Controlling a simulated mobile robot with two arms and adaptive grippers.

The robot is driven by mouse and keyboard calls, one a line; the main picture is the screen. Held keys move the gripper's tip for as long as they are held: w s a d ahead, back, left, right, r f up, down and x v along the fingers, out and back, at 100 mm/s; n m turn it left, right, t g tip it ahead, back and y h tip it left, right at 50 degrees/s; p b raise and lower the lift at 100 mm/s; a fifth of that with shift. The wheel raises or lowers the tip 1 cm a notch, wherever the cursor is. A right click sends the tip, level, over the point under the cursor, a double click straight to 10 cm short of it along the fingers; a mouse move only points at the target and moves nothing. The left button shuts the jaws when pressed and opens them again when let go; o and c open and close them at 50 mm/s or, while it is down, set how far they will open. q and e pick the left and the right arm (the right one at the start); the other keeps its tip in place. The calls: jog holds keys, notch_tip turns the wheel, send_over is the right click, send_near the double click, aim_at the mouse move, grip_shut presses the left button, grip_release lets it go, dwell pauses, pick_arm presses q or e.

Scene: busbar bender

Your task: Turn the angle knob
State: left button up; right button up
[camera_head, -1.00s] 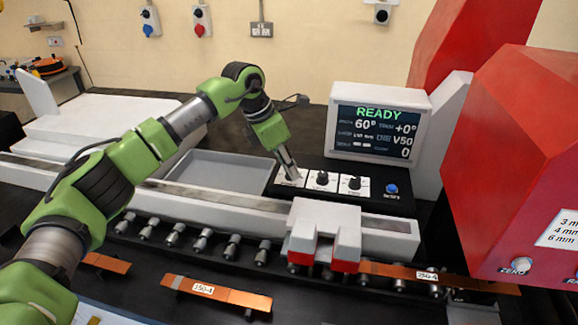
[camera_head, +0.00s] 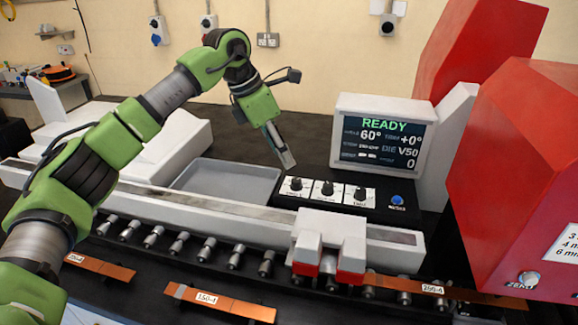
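Three black knobs on white plates sit in a row on the black control panel (camera_head: 385,210): a left knob (camera_head: 296,184), a middle knob (camera_head: 327,188) and a right knob (camera_head: 360,193). Their captions are too small to read surely, so I cannot tell which is the angle knob by label. My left gripper (camera_head: 288,161) points down just above and behind the left knob, apart from it. Its fingers are seen nearly edge-on, and their gap is unclear. The display (camera_head: 381,138) reads READY, 60° and +0°. My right gripper is out of view.
A blue button (camera_head: 397,200) is at the panel's right end. A grey tray (camera_head: 225,182) lies left of the panel. A white and red clamp block (camera_head: 329,243) stands in front. Copper bars (camera_head: 219,302) lie below. The red machine housing (camera_head: 520,180) fills the right side.

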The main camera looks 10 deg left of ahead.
pick_arm(q)
jog(key=shift+v, duration=1.5)
